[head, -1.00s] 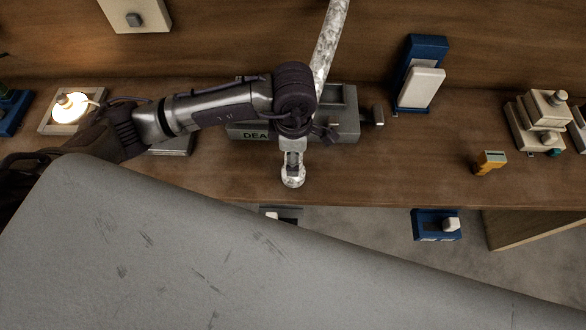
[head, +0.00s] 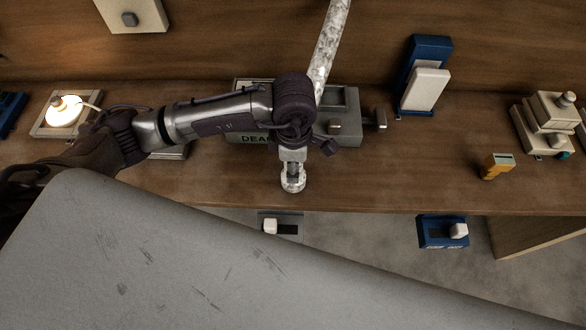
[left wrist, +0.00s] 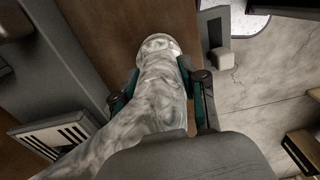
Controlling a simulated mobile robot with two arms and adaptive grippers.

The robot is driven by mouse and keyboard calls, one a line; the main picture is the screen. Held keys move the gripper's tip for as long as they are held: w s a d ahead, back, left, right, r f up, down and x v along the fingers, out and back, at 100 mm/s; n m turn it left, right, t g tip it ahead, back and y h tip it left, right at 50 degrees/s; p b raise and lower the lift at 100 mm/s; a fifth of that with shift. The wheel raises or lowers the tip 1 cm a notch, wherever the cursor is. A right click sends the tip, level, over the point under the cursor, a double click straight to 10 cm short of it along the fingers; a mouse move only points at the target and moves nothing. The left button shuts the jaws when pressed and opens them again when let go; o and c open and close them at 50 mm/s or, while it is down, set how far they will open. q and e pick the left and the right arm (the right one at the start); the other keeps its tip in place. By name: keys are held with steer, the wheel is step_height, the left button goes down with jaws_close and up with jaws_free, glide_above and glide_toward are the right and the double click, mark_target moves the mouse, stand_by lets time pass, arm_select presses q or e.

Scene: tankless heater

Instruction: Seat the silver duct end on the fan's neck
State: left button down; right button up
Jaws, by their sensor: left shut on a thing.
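The silver duct (head: 332,45) is a crinkled, flexible tube that comes down from the top of the head view and passes behind my left arm. Its end (head: 292,188) shows below my left gripper (head: 292,172), over the front edge of the bench. In the left wrist view the duct (left wrist: 160,85) runs between the two fingers of my left gripper (left wrist: 162,95), which is shut on it. A pale round rim (left wrist: 159,42) faces away from the gripper. I cannot pick out the fan's neck in either view. My right gripper is not in view.
A grey box lettered "DEA" (head: 348,128) stands behind my left arm. A blue and white stand (head: 425,85), an orange device (head: 496,166) and a beige unit (head: 546,118) sit to the right. A lit lamp (head: 64,110) is at left. Blue (head: 443,232) and grey switch boxes are below the bench edge.

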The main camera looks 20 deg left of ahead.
arm_select(q)
steer(key=shift+r, duration=0.2)
steer(key=shift+r+p, duration=0.4)
steer(key=shift+r, duration=0.25)
steer(key=shift+r, duration=0.2)
steer(key=shift+r+p, duration=1.4)
steer(key=shift+r, duration=1.1)
